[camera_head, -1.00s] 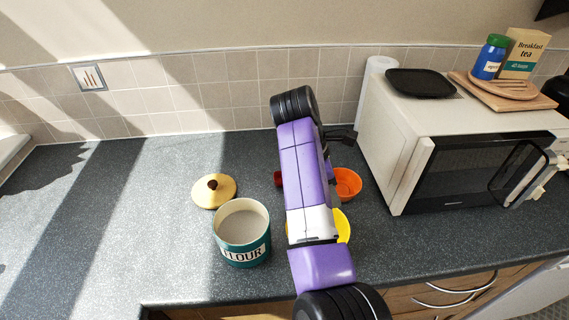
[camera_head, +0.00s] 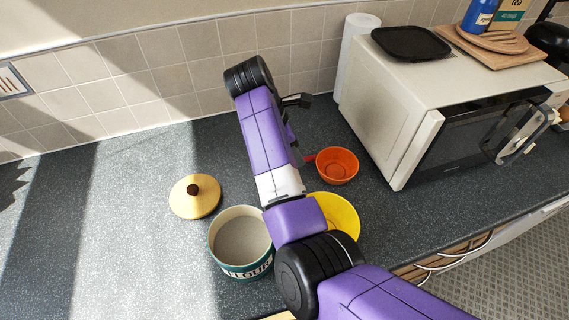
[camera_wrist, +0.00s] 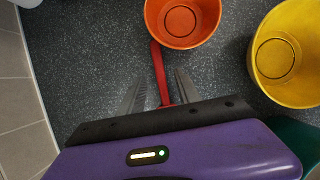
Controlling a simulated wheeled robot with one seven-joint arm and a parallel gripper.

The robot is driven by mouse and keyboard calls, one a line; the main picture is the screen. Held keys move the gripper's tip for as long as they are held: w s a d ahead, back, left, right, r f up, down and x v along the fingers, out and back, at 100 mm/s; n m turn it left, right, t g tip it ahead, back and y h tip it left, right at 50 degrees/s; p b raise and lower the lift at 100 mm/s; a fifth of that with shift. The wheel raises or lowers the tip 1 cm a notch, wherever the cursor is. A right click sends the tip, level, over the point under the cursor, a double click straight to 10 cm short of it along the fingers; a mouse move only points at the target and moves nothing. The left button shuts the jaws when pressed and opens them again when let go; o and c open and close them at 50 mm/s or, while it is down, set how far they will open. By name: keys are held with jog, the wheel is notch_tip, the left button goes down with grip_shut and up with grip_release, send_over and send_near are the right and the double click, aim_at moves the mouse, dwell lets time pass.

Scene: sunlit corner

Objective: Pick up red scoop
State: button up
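My gripper (camera_wrist: 160,78) is open, with one finger on each side of the handle in the picture. Both fingers appear apart from it. I cannot tell their height above the counter. The gripper's fingers are hidden in the head view.
A yellow bowl (camera_head: 343,213) stands close to the scoop, partly behind my arm. An open flour canister (camera_head: 241,240) and its lid (camera_head: 195,195) are to the left. The microwave (camera_head: 405,90) stands to the right. The left counter is clear.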

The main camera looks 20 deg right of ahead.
jog(key=shift+x, duration=1.6)
jog(key=shift+f+p, duration=0.25)
jog(key=shift+p, duration=0.35)
grip_shut()
